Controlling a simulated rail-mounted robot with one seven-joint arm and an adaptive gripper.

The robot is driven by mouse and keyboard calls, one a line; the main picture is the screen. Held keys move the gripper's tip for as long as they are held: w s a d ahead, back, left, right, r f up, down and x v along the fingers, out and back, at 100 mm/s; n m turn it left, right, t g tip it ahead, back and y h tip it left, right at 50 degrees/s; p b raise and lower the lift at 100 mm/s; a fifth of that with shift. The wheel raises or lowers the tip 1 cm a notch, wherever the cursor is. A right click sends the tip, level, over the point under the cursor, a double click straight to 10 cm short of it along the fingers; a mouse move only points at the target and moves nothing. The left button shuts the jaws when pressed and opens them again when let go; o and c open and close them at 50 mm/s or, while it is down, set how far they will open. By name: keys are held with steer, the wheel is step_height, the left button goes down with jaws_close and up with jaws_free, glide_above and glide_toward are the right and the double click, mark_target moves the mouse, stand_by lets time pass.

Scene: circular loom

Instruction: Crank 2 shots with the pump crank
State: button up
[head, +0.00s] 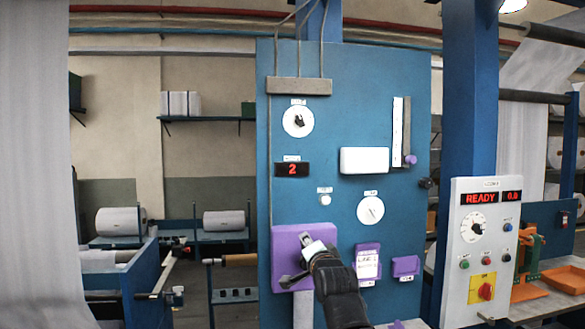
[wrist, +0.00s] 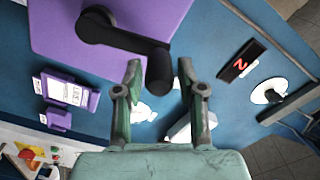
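The pump is a purple box (head: 288,240) low on the blue panel, with a dark crank (head: 291,280) on its face. In the wrist view the black crank (wrist: 120,38) runs from its hub on the purple box (wrist: 185,12) to a rounded handle (wrist: 159,72). My gripper (head: 310,246) is in front of the purple box and hides part of it. In the wrist view my gripper (wrist: 160,75) is open, with the handle between its fingertips and narrow gaps on both sides. A small display (head: 292,169) above reads 2 in red.
The blue panel (head: 340,120) also carries dials, a white box (head: 364,160), a vertical gauge (head: 401,130) and a purple label holder (head: 367,262). A control box (head: 480,250) at right reads READY and 0.0. Fabric (head: 35,150) hangs at far left.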

steer(key=shift+o, duration=0.2)
steer(key=shift+f, duration=0.1)
steer(key=shift+s, duration=0.25)
steer(key=s+d+p, duration=0.1)
steer(key=s+p, duration=0.1)
steer(key=s, duration=0.5)
steer(key=shift+s, duration=0.25)
steer(key=shift+d, duration=0.1)
